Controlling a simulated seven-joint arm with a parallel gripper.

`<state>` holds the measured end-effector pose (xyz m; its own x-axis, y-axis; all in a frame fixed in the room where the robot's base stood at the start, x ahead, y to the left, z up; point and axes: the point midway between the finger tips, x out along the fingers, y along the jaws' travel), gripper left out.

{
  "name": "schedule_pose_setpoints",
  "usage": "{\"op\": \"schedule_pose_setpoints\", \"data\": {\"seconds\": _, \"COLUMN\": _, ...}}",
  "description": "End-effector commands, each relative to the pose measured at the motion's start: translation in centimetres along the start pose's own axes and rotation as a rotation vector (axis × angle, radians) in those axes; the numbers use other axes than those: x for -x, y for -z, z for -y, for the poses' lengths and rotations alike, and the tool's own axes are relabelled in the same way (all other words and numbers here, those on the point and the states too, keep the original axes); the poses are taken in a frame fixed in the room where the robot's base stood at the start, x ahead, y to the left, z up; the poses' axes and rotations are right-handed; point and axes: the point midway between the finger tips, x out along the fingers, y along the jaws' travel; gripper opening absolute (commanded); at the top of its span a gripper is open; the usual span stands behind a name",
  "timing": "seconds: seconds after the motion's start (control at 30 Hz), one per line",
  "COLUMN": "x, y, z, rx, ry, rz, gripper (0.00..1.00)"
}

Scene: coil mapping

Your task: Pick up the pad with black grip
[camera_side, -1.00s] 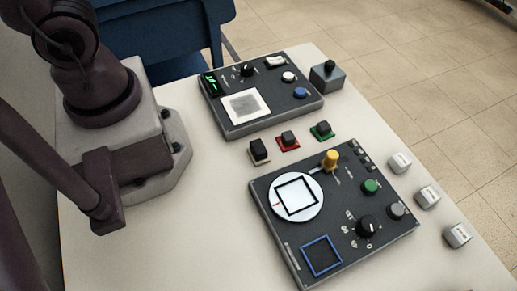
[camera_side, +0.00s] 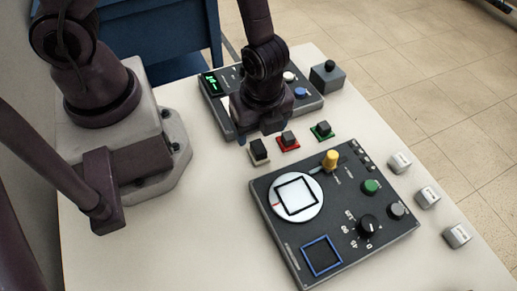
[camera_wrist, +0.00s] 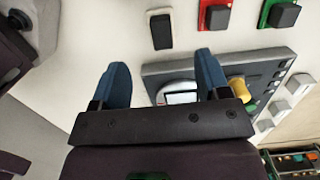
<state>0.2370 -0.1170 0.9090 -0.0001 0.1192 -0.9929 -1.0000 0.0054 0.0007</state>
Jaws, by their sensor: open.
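Three small pads with dark block grips stand in a row on the table. The leftmost pad has a pale base and a black grip (camera_side: 259,152); it shows in the wrist view (camera_wrist: 161,32) ahead of my fingertips, roughly between their lines. The red pad (camera_side: 288,141) is to its right, also in the wrist view (camera_wrist: 215,16). The green pad (camera_side: 323,130) is farther right, also in the wrist view (camera_wrist: 282,15). My gripper (camera_side: 262,130) is open and empty, above and just behind the leftmost pad. Its two blue fingers are spread apart in the wrist view (camera_wrist: 160,58).
A dark panel (camera_side: 340,215) with a white dial, yellow knob and several buttons lies in front. Another panel (camera_side: 235,122) lies behind, partly hidden by my arm. A grey box (camera_side: 327,78) and several white blocks (camera_side: 428,197) stand to the right.

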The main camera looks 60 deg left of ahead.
Motion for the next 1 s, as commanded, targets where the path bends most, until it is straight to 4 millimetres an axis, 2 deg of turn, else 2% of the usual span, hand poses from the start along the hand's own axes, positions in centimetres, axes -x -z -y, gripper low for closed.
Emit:
{"op": "schedule_pose_setpoints", "data": {"seconds": 0.1, "x": -2.0, "y": 0.1, "z": -0.1, "rx": -0.002, "ry": -0.002, "rz": 0.001, "gripper": 0.69}}
{"op": "schedule_pose_setpoints", "data": {"seconds": 0.37, "x": -3.9, "y": 0.1, "z": 0.0, "rx": 0.002, "ry": -0.002, "rz": 0.002, "gripper": 0.69}}
{"op": "schedule_pose_setpoints", "data": {"seconds": 0.63, "x": -7.6, "y": 0.3, "z": 0.1, "rx": 0.001, "ry": -0.001, "rz": 0.003, "gripper": 0.69}}
{"op": "schedule_pose_setpoints", "data": {"seconds": 0.97, "x": -8.2, "y": 0.2, "z": 0.2, "rx": 0.006, "ry": 0.000, "rz": 0.001, "gripper": 0.69}}
{"op": "schedule_pose_setpoints", "data": {"seconds": 1.0, "x": -8.2, "y": 0.3, "z": 0.2, "rx": 0.005, "ry": 0.000, "rz": 0.001, "gripper": 0.62}}
